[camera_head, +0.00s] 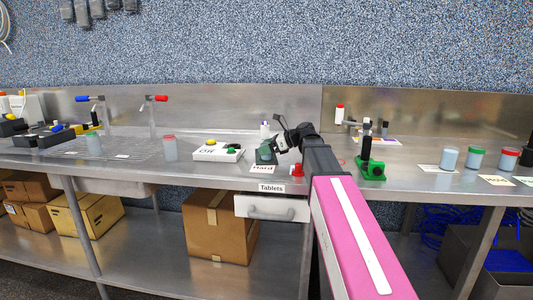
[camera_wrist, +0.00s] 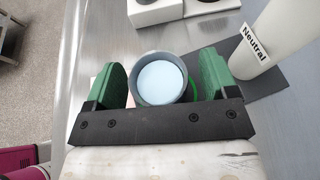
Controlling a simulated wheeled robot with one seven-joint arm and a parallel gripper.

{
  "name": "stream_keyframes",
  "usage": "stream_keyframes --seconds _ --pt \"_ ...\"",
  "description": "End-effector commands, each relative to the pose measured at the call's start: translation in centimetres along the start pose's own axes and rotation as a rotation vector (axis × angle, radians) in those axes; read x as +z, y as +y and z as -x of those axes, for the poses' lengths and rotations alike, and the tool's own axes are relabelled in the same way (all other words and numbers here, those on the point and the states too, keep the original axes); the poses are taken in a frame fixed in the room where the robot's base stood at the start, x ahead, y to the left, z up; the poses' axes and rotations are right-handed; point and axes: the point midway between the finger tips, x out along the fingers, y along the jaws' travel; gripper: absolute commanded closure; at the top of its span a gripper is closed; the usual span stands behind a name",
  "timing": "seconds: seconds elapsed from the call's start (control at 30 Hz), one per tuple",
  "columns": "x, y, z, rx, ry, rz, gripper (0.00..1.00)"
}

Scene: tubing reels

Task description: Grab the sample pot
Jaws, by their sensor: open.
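A round grey pot (camera_wrist: 160,80) with a pale blue top or contents is between the two green fingers of my gripper (camera_wrist: 160,88) in the wrist view. The fingers are apart, one on each side, and a gap shows at least on the left. Part of a green ring shows low beside the pot. In the head view my gripper (camera_head: 266,153) is low over the bench, behind the "Hard" card (camera_head: 263,169). The pot there is mostly hidden by the gripper.
A white cylinder (camera_wrist: 278,42) labelled "Neutral" stands close right of the right finger. White blocks (camera_wrist: 155,12) lie beyond the pot. In the head view a white button box (camera_head: 218,154) stands left of my gripper, and several lidded pots (camera_head: 476,160) stand far right.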

Motion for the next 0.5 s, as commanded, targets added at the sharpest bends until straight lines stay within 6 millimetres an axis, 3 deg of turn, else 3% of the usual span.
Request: stream_keyframes --seconds 0.13,0.3,0.5 --pt "0.00 0.01 0.05 0.000 0.000 0.000 0.21" --pt "0.01 0.01 0.06 0.000 0.000 0.000 0.75" --pt "0.03 0.01 0.07 0.000 0.000 0.000 0.79"
